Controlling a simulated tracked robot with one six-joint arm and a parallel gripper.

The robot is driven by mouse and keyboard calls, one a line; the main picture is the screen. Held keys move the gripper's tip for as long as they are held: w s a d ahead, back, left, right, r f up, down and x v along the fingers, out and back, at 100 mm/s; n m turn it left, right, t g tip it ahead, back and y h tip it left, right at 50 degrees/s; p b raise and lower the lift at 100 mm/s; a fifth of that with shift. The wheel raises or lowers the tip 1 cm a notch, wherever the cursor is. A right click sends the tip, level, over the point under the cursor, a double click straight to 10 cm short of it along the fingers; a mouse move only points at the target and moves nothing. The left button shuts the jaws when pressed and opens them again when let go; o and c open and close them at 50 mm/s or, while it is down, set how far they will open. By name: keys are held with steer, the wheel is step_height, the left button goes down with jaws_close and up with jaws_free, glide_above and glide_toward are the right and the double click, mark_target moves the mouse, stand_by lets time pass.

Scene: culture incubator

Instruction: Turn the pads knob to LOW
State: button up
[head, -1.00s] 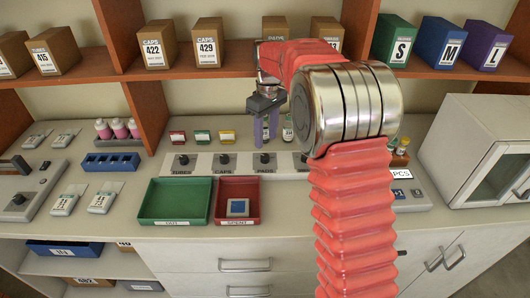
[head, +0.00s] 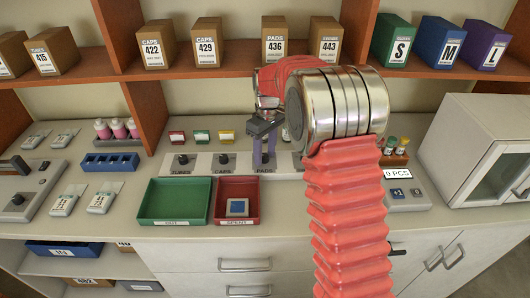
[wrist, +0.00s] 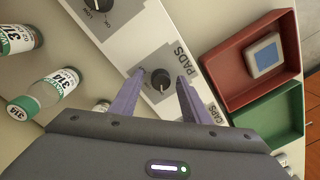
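The pads knob (wrist: 160,77) is a small dark round knob on a grey plate labelled PADS. It shows in the wrist view between the two purple fingers of my gripper (wrist: 162,76). The fingers are apart, one on each side of the knob, with gaps visible; I cannot tell how deep they reach around it. A pale pointer mark on the knob faces the lower side of the wrist picture. The setting marks around it are too small to read. In the head view my gripper (head: 264,160) points down over the PADS plate, and its fingers hide the knob.
The tubes knob (head: 183,160) and caps knob (head: 223,159) stand left of it on the same strip. Another knob (wrist: 97,3) is beyond it in the wrist view. A green tray (head: 145,200) and red tray (head: 256,195) lie in front.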

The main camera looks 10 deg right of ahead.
steer(key=c, duration=1)
steer(key=shift+m, duration=0.4)
steer(key=m, duration=1.1)
steer(key=shift+t, duration=0.3)
steer(key=o, duration=1.1)
steer(key=shift+c, duration=0.2)
steer(key=shift+r, duration=0.1)
